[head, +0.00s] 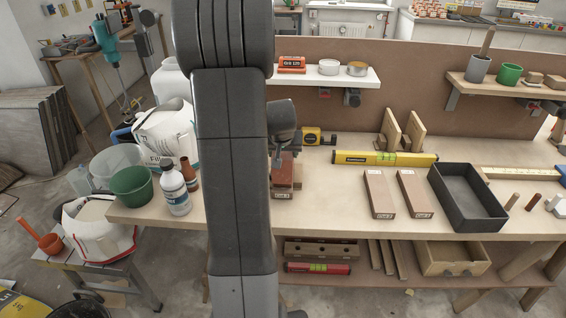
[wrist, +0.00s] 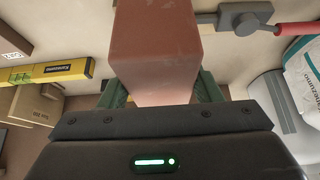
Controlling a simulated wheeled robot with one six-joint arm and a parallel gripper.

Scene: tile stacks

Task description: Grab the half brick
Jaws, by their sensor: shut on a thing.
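The half brick is a reddish-brown block. In the wrist view the half brick (wrist: 157,50) fills the space between the two green fingers of my gripper (wrist: 160,90), which is shut on it. In the head view the brick (head: 285,166) shows just right of my dark arm, with my gripper (head: 280,152) at its top. A brown block with a pale label (head: 283,193) shows just below it in the picture. I cannot tell whether the brick touches that block or the bench. My arm hides the bench to the left of it.
A yellow level (head: 385,158) lies right of the brick, with two long brown boxes (head: 379,193) in front of it. A dark tray (head: 468,197) is farther right. A white bottle (head: 174,188) and green bucket (head: 133,186) stand left of my arm. A white shelf (head: 330,79) hangs behind.

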